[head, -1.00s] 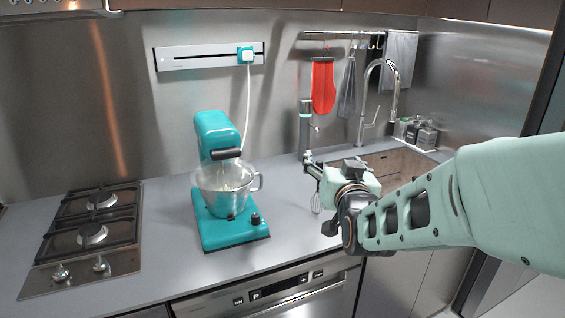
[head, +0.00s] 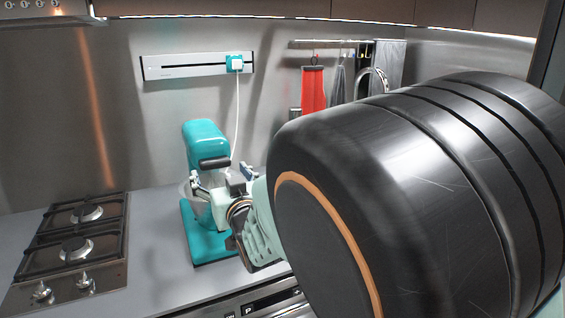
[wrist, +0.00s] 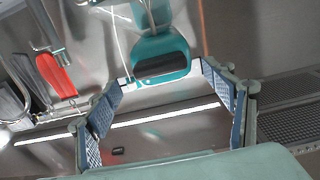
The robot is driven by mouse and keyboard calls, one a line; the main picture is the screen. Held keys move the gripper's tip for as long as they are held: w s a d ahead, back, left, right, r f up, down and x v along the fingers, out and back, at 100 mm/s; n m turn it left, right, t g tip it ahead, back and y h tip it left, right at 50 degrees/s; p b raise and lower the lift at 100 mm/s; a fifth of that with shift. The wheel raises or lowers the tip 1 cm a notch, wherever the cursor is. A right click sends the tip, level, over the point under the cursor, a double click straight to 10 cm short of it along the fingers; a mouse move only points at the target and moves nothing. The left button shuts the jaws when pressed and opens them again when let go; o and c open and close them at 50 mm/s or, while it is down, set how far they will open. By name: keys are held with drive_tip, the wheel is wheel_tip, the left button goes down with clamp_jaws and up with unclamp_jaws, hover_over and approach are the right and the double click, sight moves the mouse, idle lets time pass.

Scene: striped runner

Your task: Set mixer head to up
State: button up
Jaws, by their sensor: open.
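The teal stand mixer stands on the counter, its head (head: 205,138) above the bowl and a dark handle (head: 215,163) across the head's front. The exact tilt of the head is hard to judge. My gripper (head: 210,181) is in front of the mixer, below the handle, and hides most of the bowl. In the wrist view, which looks upside down, the mixer head (wrist: 172,46) and its dark handle (wrist: 161,65) lie beyond and between the fingertips. My gripper (wrist: 165,77) is open, with nothing between its fingers.
The gas hob (head: 75,245) is left of the mixer, with bare counter between. A white cord runs from a teal plug (head: 235,63) on the wall rail down behind the mixer. A red mitt (head: 313,90) hangs at the back. My arm blocks the right side.

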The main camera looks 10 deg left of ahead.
sight(217, 165)
drive_tip(key=shift+x, duration=2.45)
drive_tip(key=c, duration=1.7)
drive_tip(key=shift+r+p, duration=0.15)
drive_tip(key=shift+p, duration=0.25)
